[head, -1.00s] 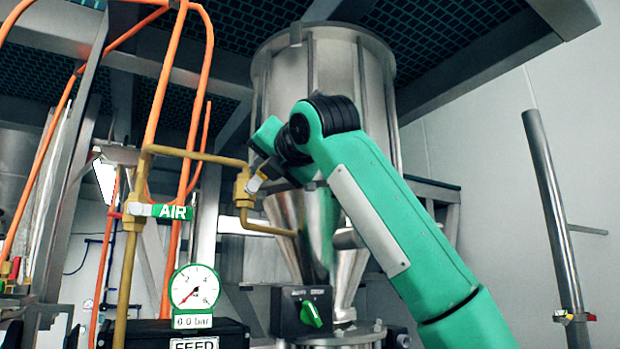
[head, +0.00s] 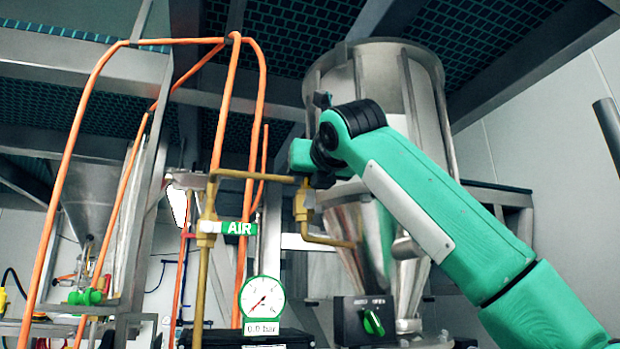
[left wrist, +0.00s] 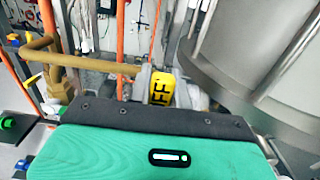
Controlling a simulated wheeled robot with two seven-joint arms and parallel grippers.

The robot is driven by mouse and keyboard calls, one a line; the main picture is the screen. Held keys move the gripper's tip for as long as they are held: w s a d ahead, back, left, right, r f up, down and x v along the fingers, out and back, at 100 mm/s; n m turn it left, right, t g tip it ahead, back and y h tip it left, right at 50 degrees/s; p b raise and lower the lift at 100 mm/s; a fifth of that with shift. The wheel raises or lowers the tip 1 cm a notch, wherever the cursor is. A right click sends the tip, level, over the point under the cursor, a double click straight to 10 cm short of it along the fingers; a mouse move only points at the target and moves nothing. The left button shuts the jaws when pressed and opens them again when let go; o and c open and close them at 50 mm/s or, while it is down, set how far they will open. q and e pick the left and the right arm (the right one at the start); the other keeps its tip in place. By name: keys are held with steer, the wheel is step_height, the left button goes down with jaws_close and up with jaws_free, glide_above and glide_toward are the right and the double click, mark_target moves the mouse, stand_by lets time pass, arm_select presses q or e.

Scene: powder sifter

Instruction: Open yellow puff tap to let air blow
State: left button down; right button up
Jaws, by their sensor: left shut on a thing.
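The yellow puff tap handle (left wrist: 162,88) shows in the left wrist view, with the black letters "FF" readable on it. My left gripper (left wrist: 165,90) is shut on this handle, with a grey finger on either side. In the head view, my left gripper (head: 312,186) is at the brass valve body (head: 303,204) on the pipe leading toward the steel cone. There, the gripper hides most of the handle. My right gripper is not in view.
A green AIR label (head: 240,228) is on the brass pipe (head: 202,275) to the left. The gauge (head: 262,297) reads 0.0 bar. The steel hopper (head: 385,90) stands close behind my arm. Orange hoses (head: 228,100) rise at left. A green switch (head: 373,322) sits below.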

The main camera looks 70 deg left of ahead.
arm_select(q)
steer(key=shift+f, duration=0.15)
steer(key=c, duration=1.3)
jaws_free()
steer(key=shift+d, duration=0.1)
steer(key=shift+s+d+b, duration=0.2)
steer(key=shift+d+b, duration=0.6)
steer(key=shift+d, duration=1.5)
steer(key=shift+s+d+b, duration=0.15)
steer(key=shift+d+b, duration=0.65)
steer(key=shift+d, duration=1.45)
steer(key=shift+s+d+b, duration=0.2)
steer(key=shift+d+b, duration=0.6)
steer(key=shift+d, duration=1.5)
steer(key=shift+w, duration=0.1)
